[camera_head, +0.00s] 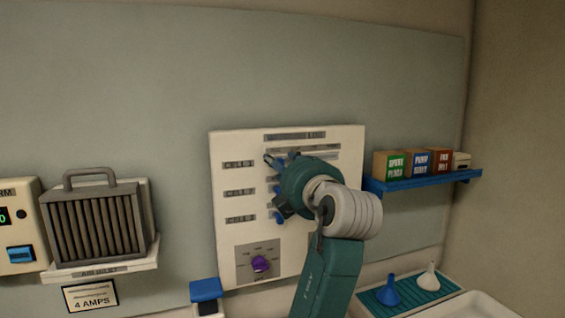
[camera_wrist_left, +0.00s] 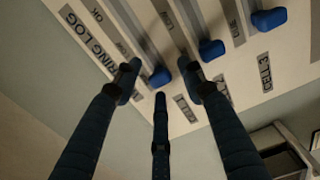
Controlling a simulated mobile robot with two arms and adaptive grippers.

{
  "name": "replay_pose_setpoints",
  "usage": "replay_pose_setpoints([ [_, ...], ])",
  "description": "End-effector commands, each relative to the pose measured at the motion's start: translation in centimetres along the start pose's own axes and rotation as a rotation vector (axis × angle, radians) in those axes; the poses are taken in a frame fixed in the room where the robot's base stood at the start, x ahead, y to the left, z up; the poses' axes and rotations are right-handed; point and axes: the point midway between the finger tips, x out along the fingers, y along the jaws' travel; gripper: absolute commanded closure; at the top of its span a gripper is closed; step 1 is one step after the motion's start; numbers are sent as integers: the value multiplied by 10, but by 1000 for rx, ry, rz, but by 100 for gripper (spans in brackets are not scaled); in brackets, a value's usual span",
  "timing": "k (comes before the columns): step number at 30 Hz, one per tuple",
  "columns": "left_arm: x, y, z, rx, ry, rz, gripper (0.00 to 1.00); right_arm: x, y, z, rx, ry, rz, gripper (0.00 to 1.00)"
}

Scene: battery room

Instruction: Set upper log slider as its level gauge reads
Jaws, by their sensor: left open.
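The pale watering log panel (camera_head: 230,205) is on the wall in the head view, with three labelled rows. In the left wrist view it is turned, and three blue slider knobs show: the upper one (camera_wrist_left: 160,79), the middle one (camera_wrist_left: 211,50) and the lower one (camera_wrist_left: 269,19). My left gripper (camera_wrist_left: 158,82) is open, its fingertips around the upper knob; I cannot tell whether they touch it. In the head view my left gripper (camera_head: 270,165) covers much of the slots and hides the upper knob. I cannot make out a level gauge reading. My right gripper is out of view.
A purple knob (camera_head: 261,264) is low on the panel. A blue shelf (camera_head: 425,182) with small boxes is to the right. A ribbed grey case (camera_head: 97,225) stands on a ledge at left. Funnels (camera_head: 388,290) stand on a teal mat at lower right.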

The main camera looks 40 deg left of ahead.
Motion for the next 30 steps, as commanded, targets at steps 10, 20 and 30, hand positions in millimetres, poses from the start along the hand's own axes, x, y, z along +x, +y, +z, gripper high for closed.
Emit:
replay_pose_setpoints([
  [10, 0, 0, 0, 1, 0, 0, 83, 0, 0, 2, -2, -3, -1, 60],
  [20, 0, 0, 1, 0, 0, 3, 100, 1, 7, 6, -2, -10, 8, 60],
  [30, -1, -3, 44, -3, -6, 4, 100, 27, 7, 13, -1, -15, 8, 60],
])
